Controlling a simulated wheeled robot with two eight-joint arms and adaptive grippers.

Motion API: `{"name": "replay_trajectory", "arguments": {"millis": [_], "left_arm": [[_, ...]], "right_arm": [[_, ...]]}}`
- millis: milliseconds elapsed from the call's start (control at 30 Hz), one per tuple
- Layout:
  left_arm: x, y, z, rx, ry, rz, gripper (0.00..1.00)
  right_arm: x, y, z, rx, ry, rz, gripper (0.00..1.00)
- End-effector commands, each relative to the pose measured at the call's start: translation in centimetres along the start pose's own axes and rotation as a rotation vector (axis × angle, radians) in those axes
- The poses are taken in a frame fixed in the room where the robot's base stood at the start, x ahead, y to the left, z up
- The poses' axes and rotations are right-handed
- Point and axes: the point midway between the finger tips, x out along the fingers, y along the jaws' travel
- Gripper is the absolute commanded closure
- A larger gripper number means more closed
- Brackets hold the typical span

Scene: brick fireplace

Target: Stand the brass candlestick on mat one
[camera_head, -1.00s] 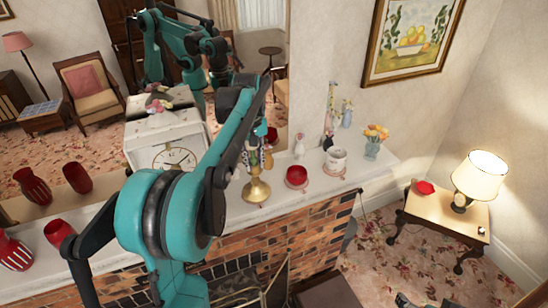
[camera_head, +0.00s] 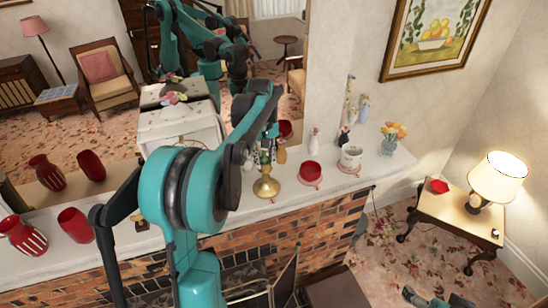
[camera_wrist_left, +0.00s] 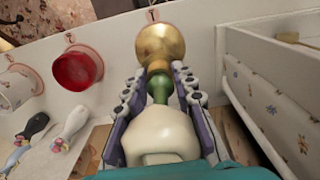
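The brass candlestick (camera_head: 267,187) stands upright on the mantel, left of the red bowl. In the left wrist view its round brass base (camera_wrist_left: 160,43) lies beyond a green stem. A pinkish mat (camera_wrist_left: 152,14) with a dark mark shows at the base's far edge. The base covers most of it, and I cannot tell whether they touch. My left gripper (camera_wrist_left: 160,70) reaches down from above, its fingers on either side of the stem. Whether they press on it is unclear. A cream rounded part sits between the fingers near the palm. My right gripper is not visible.
The red bowl (camera_head: 310,171) and white mug (camera_head: 350,157) stand on marked mats to the right. A white clock (camera_head: 181,127) stands close on the left. Red vases (camera_head: 22,236) are farther left. A mirror backs the mantel.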

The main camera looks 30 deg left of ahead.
Motion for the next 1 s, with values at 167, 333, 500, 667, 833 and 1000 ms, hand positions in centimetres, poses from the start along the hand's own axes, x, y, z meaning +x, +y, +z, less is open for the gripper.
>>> {"name": "replay_trajectory", "arguments": {"millis": [167,333,500,667,833,1000], "left_arm": [[0.0,0.0,0.0,0.000,-0.001,-0.001,0.55],[-0.1,-0.1,0.0,0.000,-0.001,-0.001,0.55],[-1.2,0.0,0.0,0.000,-0.001,-0.001,0.55],[-4.3,0.0,0.0,0.000,-0.001,-0.001,0.55],[-8.2,0.0,0.0,0.000,-0.001,-0.001,0.55],[-11.0,0.0,0.0,0.000,-0.001,-0.001,0.55]], "right_arm": [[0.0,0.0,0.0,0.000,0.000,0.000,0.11],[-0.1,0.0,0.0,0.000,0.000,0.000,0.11],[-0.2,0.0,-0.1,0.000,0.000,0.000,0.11],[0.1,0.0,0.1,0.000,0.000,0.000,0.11],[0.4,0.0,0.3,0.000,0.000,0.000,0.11],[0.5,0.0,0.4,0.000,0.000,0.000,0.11]]}}
